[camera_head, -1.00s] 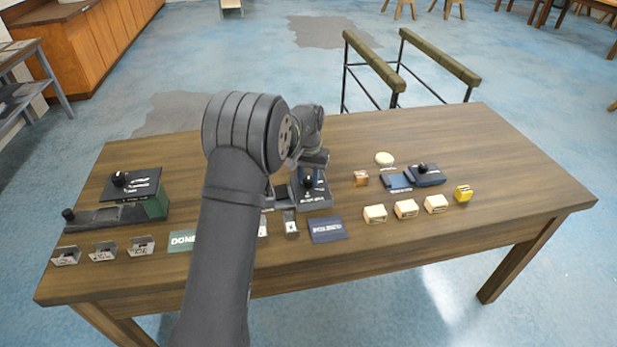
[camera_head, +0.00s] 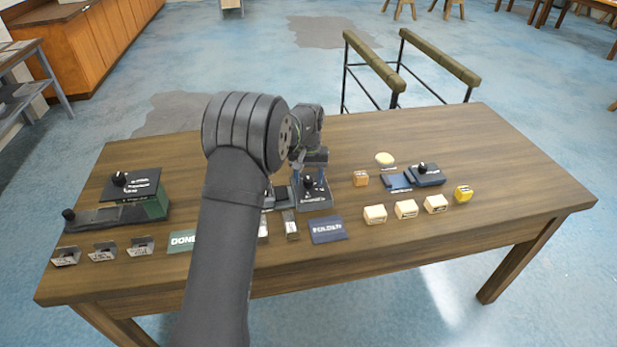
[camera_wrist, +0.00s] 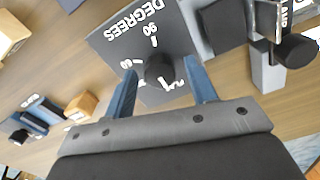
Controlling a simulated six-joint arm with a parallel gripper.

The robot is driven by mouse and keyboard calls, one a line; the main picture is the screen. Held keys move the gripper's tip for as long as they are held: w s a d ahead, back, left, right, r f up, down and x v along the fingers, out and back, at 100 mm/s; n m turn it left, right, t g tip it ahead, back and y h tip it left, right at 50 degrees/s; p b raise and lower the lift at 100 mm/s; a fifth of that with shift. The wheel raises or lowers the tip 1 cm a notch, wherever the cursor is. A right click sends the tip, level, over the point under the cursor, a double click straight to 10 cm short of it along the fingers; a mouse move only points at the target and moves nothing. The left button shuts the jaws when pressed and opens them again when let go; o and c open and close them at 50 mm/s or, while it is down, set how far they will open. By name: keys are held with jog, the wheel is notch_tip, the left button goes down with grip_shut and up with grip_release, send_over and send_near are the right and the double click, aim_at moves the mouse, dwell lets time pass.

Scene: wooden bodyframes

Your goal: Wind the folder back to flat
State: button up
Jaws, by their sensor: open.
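The folder (camera_head: 315,200) stands at mid-table, a dark block with a black knob (camera_head: 309,181) on its sloping face. The wrist view shows this face (camera_wrist: 125,45) from above, with a DEGREES scale marked 90, and the knob (camera_wrist: 160,70). My gripper (camera_wrist: 160,66) is open, with one blue finger on each side of the knob. I cannot tell whether the fingers touch it. In the head view my gripper (camera_head: 312,160) is just above and behind the knob, and my arm hides part of the folder's left side. The pointer's exact reading is unclear.
A FOLDER card (camera_head: 328,229) and a narrow metal piece (camera_head: 290,224) lie in front. At left are a green-sided device (camera_head: 150,205), bent metal pieces (camera_head: 102,252) and a DONE card (camera_head: 182,241). At right are a blue device (camera_head: 425,176), several pale blocks (camera_head: 406,209) and a yellow block (camera_head: 463,193).

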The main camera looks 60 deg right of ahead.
aim_at(309, 179)
jog(key=shift+r, duration=0.1)
notch_tip(309, 179, up, 17)
jog(key=shift+r, duration=0.15)
dwell(0.4)
notch_tip(309, 179, down, 18)
jog(key=shift+r, duration=0.2)
dwell(0.4)
